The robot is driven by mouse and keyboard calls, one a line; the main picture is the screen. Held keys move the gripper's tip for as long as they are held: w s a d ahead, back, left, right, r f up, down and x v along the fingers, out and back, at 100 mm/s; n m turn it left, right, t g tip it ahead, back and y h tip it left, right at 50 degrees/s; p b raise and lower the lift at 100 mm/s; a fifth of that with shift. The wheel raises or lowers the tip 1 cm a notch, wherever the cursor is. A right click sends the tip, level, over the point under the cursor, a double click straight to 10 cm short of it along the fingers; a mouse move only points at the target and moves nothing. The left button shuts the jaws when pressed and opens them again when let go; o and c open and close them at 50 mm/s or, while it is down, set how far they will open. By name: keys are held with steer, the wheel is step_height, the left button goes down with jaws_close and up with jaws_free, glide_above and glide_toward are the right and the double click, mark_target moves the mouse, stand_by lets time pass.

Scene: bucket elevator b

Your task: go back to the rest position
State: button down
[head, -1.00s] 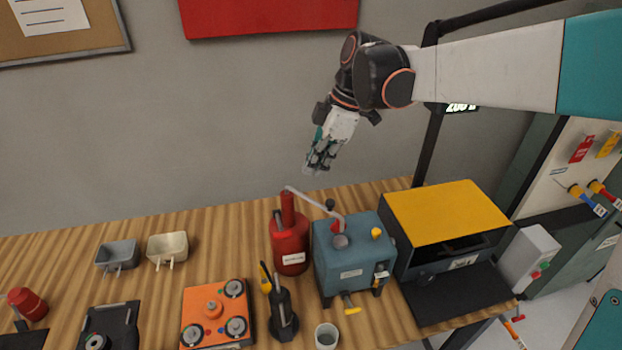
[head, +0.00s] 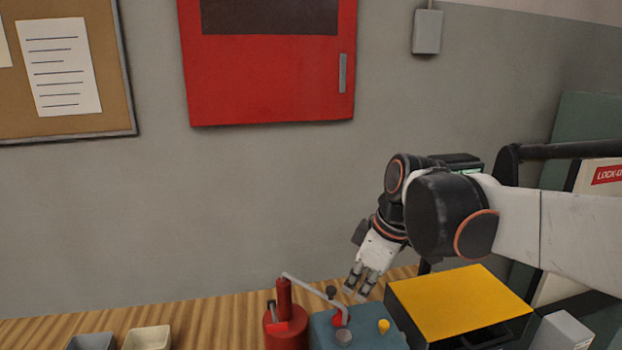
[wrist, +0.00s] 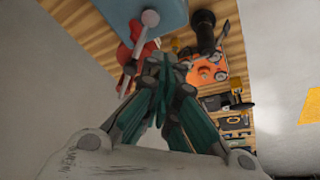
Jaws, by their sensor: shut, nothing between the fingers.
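My gripper (head: 361,284) is shut and empty in the head view. It hangs pointing down in front of the grey wall, just above or behind the blue machine (head: 362,338); the exact gap cannot be told. In the wrist view my gripper (wrist: 163,62) shows with its fingers together. My arm comes in from the right side of the head view, bent at the wrist joints.
A red cylinder (head: 283,325) with a grey lever stands left of the blue machine. A yellow-topped box (head: 458,303) stands to its right. Two small trays (head: 148,338) sit at lower left. A red cabinet (head: 270,105) hangs on the wall. The wall area left of my gripper is clear.

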steer(key=s+d+f+m+t+h+b, duration=0.1)
steer(key=s+d+f+m+t+b, duration=0.1)
steer(key=s+d+f+m+b, duration=0.3)
steer(key=s+d+f+m+t+h+b, duration=0.2)
steer(key=s+d+f+m+b, duration=0.4)
steer(key=f, duration=0.7)
steer(key=s+m+b, duration=0.1)
steer(key=s, duration=0.1)
steer(key=shift+s+f+t, duration=0.25)
steer(key=shift+s+t, duration=0.1)
steer(key=shift+t, duration=0.05)
